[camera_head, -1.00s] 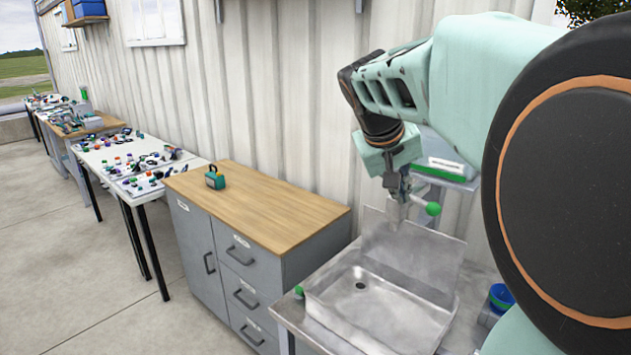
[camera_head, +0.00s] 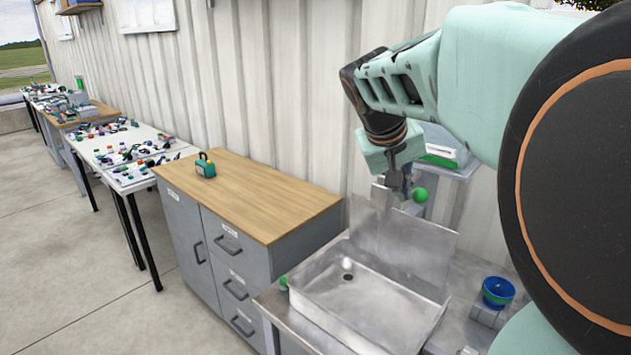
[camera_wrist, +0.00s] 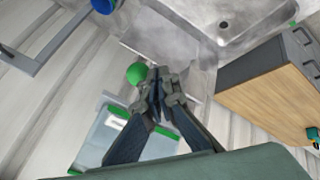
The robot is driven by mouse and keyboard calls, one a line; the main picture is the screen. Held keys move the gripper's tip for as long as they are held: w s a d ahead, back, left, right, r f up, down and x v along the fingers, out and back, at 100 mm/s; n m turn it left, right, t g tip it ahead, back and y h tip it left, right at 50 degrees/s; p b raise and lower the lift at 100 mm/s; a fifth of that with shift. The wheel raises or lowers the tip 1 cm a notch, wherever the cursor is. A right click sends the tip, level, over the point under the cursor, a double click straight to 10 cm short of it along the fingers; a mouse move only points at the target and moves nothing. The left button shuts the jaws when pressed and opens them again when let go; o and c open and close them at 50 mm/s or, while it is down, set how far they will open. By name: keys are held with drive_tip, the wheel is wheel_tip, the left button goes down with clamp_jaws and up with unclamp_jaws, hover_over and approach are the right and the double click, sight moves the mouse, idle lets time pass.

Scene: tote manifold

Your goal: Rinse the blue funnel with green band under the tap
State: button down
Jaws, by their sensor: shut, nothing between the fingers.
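The blue funnel with a green band (camera_head: 497,292) sits on a small grey holder on the counter right of the sink. Part of something blue, likely the funnel, shows at the top edge of the wrist view (camera_wrist: 103,5). The metal sink (camera_head: 350,312) is empty, with a drain in its basin. A green ball knob (camera_head: 419,195) stands above the sink's back; it also shows in the wrist view (camera_wrist: 137,73). I cannot make out the tap spout. My gripper (camera_head: 399,197) is shut and empty, close beside the knob; contact cannot be told.
A wood-topped cabinet (camera_head: 250,195) with a small green device (camera_head: 205,165) stands left of the sink. A small green knob (camera_head: 283,282) is at the counter's left front. A shelf with a grey-green box (camera_head: 443,150) is behind my gripper. Cluttered tables recede to the left.

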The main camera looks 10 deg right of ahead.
sight(420, 189)
drive_tip(key=shift+d, duration=0.25)
idle(0.3)
drive_tip(key=d, duration=0.2)
drive_tip(key=d+b, duration=0.1)
drive_tip(key=shift+w+d, duration=0.2)
drive_tip(key=shift+w, duration=0.05)
drive_tip(key=shift+a, duration=0.15)
